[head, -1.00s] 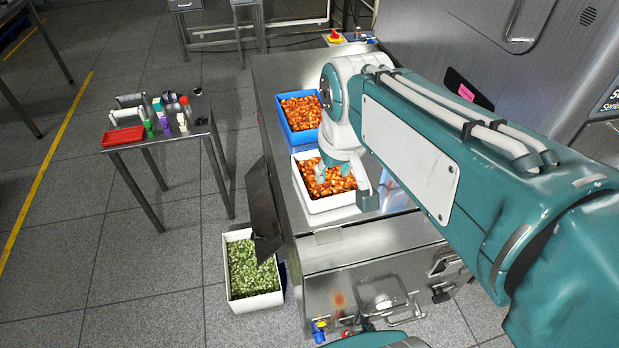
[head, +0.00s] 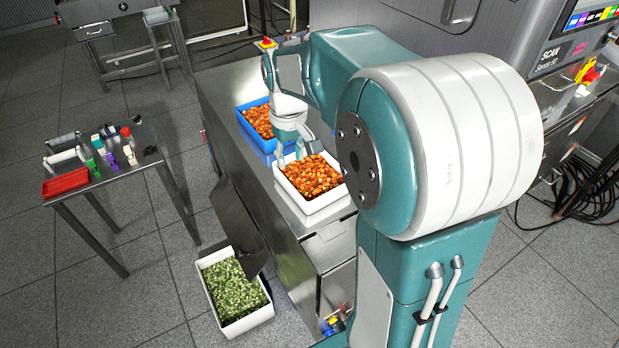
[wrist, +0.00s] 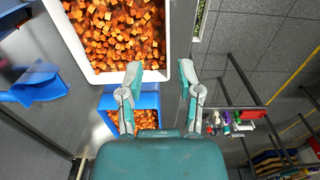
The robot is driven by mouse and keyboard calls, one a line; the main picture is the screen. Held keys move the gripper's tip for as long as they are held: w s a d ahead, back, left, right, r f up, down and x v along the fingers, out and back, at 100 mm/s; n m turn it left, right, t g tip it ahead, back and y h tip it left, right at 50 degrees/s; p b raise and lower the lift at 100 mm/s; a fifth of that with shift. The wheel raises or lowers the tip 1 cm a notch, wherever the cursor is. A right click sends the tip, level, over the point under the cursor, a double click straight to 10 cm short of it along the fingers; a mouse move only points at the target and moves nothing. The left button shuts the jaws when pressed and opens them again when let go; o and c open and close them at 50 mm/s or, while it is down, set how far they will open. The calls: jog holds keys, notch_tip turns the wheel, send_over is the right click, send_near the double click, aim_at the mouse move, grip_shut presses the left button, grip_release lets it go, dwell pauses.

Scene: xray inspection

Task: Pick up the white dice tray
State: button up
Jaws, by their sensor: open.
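A white tray (head: 326,204) full of orange dice-shaped pieces sits on the metal counter. My gripper (head: 297,155) hangs at its back edge, beside the blue tray. In the wrist view the white tray (wrist: 82,58) fills the top, and my gripper (wrist: 160,74) is open and empty. Its two fingers point at the tray's near rim there and are spread apart. I cannot tell whether they touch the rim. A second white tray (head: 241,329), with green pieces, stands on the floor by the counter.
A blue tray (head: 243,117) of orange pieces stands right behind the white tray, leaving a narrow gap. A small table (head: 125,186) at left holds a red tray (head: 65,184) and several bottles. The inspection machine (head: 548,70) is at right.

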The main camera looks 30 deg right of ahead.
aim_at(290, 181)
jog(key=shift+d+f, duration=0.25)
jog(key=shift+f, duration=0.7)
jog(key=a+f, duration=0.1)
jog(key=f, duration=0.2)
jog(key=a+f, duration=0.1)
jog(key=shift+s+a+f, duration=0.15)
jog(key=shift+s+a, duration=0.1)
jog(key=shift+a, duration=0.05)
jog(key=shift+d+f, duration=0.1)
jog(key=shift+f, duration=0.2)
jog(key=shift+d+f, duration=0.15)
jog(key=shift+d, duration=0.65)
jog(key=c, duration=0.5)
jog(key=shift+a, duration=0.15)
grip_shut()
jog(key=shift+a, duration=0.45)
